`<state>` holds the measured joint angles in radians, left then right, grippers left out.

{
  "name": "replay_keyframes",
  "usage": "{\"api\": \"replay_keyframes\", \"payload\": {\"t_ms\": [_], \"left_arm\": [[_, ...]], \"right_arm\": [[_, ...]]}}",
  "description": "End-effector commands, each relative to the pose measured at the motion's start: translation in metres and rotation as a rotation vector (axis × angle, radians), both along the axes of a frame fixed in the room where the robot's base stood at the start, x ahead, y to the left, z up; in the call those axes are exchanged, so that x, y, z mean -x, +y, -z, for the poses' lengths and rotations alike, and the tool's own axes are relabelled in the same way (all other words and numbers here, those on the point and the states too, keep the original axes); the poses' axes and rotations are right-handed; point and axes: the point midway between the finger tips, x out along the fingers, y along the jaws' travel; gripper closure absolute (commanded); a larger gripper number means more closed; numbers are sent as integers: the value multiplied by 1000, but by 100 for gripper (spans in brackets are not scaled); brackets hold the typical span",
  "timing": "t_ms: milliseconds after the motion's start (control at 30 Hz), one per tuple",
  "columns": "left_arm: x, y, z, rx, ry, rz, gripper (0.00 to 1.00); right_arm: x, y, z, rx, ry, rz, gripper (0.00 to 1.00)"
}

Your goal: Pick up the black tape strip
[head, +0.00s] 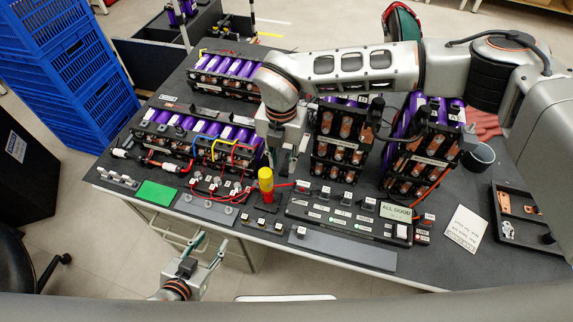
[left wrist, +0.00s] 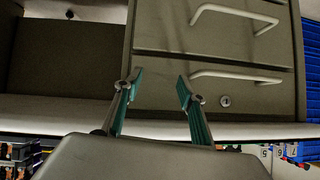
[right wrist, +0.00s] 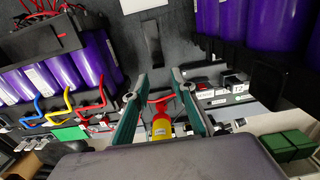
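A narrow black strip (right wrist: 153,45), which looks like the tape strip, lies on the dark grey table top in the right wrist view, beyond the fingertips and roughly in line with the gap between them. In the head view I cannot pick it out; my right arm and gripper cover that area. My right gripper (head: 285,160) is over the table between the battery packs, pointing down. In the right wrist view its fingers (right wrist: 156,80) are apart with nothing between the tips. My left gripper (head: 211,246) is open and empty in front of the table edge; its spread fingers (left wrist: 160,78) face drawers.
Purple-celled battery packs stand left (head: 200,135) and right (head: 340,140) of my right gripper. A yellow-and-red cylinder (head: 266,185) stands close in front. A control panel (head: 350,215), green pad (head: 157,194) and black tray (head: 525,215) line the front. Drawers (left wrist: 210,60) are under the table.

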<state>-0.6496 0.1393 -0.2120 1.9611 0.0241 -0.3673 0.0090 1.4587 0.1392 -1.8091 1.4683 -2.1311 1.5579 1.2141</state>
Motion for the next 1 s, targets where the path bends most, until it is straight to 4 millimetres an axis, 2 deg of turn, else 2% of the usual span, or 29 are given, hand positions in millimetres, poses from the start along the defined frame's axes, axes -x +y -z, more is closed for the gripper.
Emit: {"api": "replay_keyframes", "payload": {"t_ms": [300,400,667,700,767,1000], "left_arm": [[0,0,-4,0,-1,1,60],[0,0,-4,0,-1,1,60],[-1,0,-4,0,-1,1,60],[-1,0,-4,0,-2,1,60],[-1,0,-4,0,-2,1,60],[-1,0,-5,0,-3,1,60]], "right_arm": [[-5,0,41,-3,1,1,74],[-4,0,49,-2,0,-1,74],[-5,0,51,-2,-1,-1,74],[-5,0,51,-2,-1,-1,82],[-5,0,51,-2,-1,-1,89],[-5,0,51,-3,0,-1,90]]}}
